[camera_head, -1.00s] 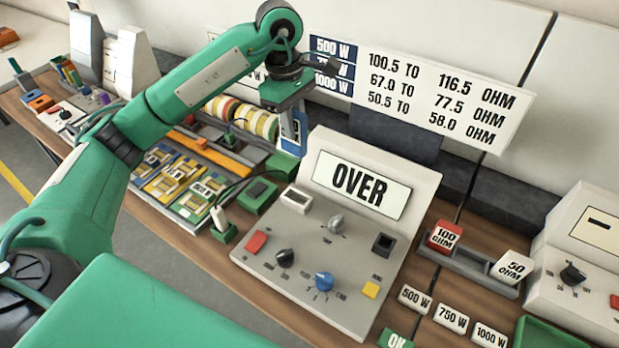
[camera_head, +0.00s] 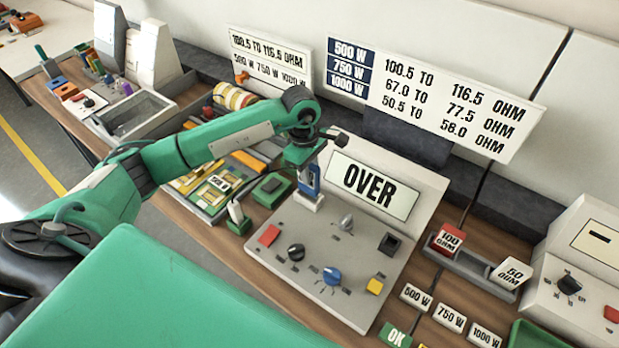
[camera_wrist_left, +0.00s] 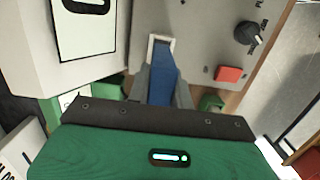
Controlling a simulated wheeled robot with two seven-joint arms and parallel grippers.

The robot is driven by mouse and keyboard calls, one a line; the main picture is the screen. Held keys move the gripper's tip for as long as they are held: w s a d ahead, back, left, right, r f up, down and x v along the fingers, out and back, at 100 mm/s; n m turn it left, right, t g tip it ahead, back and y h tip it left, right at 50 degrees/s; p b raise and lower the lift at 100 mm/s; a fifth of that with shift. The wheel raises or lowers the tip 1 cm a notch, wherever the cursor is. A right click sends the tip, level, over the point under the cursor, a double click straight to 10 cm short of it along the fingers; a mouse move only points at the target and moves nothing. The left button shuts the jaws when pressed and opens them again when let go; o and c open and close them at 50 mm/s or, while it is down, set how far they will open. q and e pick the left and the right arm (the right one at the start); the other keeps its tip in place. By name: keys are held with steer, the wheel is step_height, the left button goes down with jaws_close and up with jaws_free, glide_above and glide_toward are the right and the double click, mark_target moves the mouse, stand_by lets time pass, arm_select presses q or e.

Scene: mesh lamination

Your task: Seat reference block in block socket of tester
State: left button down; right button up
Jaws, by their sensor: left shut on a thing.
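The tester (camera_head: 345,270) is a grey sloped panel with an OVER display (camera_head: 373,188), knobs and a dark square socket (camera_head: 390,244) at its right. A red 100 OHM block (camera_head: 446,240) and a white 50 OHM block (camera_head: 512,273) sit in a grey holder (camera_head: 471,267) right of the tester. My left gripper (camera_head: 309,184) is at the panel's upper left, shut on a blue piece (camera_wrist_left: 162,78). In the left wrist view the blue piece points at a white-rimmed slot (camera_wrist_left: 152,43); whether it is fully in is unclear. My right gripper is not in view.
White tags for 500 W (camera_head: 416,298), 750 W (camera_head: 451,317) and 1000 W (camera_head: 485,335) lie right of the tester. A green OK tag (camera_head: 396,335) lies in front. Samples (camera_head: 219,184) lie left. Another grey device (camera_head: 578,268) stands at far right.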

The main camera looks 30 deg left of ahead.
arm_select(q)
step_height(320, 180, down, 4)
steer(key=shift+r+p, duration=0.25)
steer(key=shift+p, duration=0.35)
steer(key=shift+f, duration=0.2)
steer(key=shift+f+b, duration=0.2)
steer(key=shift+b, duration=0.15)
steer(key=c, duration=1.3)
jaws_free()
steer(key=shift+o, duration=0.2)
steer(key=shift+r, duration=0.15)
steer(key=shift+r+p, duration=0.15)
steer(key=shift+p, duration=0.25)
steer(key=r+b, duration=0.1)
steer(key=r, duration=0.2)
steer(key=a+r+b, duration=0.1)
steer(key=r, duration=0.3)
steer(key=r+b, duration=0.1)
steer(key=r, duration=0.2)
steer(key=shift+w+a+r+b, duration=0.1)
steer(key=shift+a+r+b, duration=0.05)
steer(key=shift+r+b, duration=0.15)
steer(key=shift+a+r, duration=0.1)
steer(key=shift+r, duration=0.5)
